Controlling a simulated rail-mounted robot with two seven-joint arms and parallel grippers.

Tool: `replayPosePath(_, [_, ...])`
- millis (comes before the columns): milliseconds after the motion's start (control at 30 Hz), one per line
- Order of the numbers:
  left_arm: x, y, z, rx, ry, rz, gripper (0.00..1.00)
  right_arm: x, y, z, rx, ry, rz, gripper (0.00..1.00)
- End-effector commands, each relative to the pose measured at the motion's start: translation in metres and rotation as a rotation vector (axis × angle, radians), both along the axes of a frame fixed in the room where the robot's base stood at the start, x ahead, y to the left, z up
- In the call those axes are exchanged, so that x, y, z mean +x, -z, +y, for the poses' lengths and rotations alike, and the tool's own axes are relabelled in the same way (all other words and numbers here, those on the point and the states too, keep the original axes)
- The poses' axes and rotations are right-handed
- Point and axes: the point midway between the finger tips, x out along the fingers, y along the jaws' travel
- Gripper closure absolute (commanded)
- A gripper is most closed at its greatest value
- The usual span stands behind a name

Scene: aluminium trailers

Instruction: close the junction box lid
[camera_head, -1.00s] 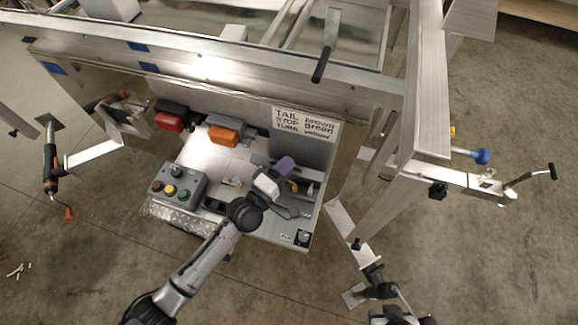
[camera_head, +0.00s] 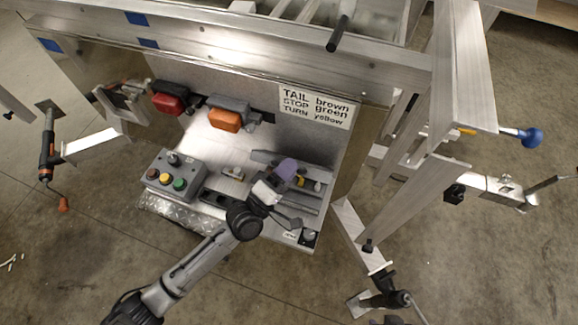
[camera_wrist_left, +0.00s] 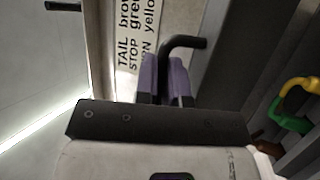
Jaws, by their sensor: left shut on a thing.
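The junction box (camera_head: 302,207) is a grey box on the right part of the metal work panel, with yellow and other small parts in it. Its lid seems to be the dark grey plate (camera_wrist_left: 236,55) beside my fingers in the left wrist view, raised, its angle unclear. A black bent handle (camera_wrist_left: 186,43) stands by the plate. My left gripper (camera_head: 286,170) has purple fingertips and reaches over the box. In the left wrist view its fingers (camera_wrist_left: 165,80) are shut on the handle. My arm hides part of the box. A purplish sliver at the bottom edge may be my right gripper (camera_head: 386,322).
A grey control box (camera_head: 173,178) with coloured buttons stands left of my left arm. A red lamp (camera_head: 169,103) and an orange lamp (camera_head: 225,120) sit behind. A wiring label (camera_head: 316,106) is on the back wall. Trailer frame beams (camera_head: 460,70) rise at right.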

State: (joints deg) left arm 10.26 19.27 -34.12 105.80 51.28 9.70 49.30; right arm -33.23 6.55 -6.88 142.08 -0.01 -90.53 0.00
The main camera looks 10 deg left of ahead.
Motion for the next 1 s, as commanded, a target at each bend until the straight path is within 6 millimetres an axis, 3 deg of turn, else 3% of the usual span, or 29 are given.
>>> replayPosePath(133, [0.000,-0.001,0.000,-0.001,-0.001,-0.001,1.00,0.000,0.000,0.000,0.000,0.000,0.000,0.57])
replayPosePath(167, [0.000,-0.001,0.000,-0.001,-0.001,-0.001,0.88,0.000,0.000,0.000,0.000,0.000,0.000,0.57])
replayPosePath(233, [0.000,-0.001,0.000,-0.001,-0.001,-0.001,0.81,0.000,0.000,0.000,0.000,0.000,0.000,0.57])
replayPosePath(567, [-0.004,0.002,0.003,0.001,-0.001,0.000,0.81,0.000,-0.001,-0.002,-0.007,-0.004,0.000,0.57])
replayPosePath(1000, [-0.065,0.030,0.042,0.004,0.000,0.002,0.81,0.000,-0.004,-0.003,-0.009,-0.006,0.000,0.57])
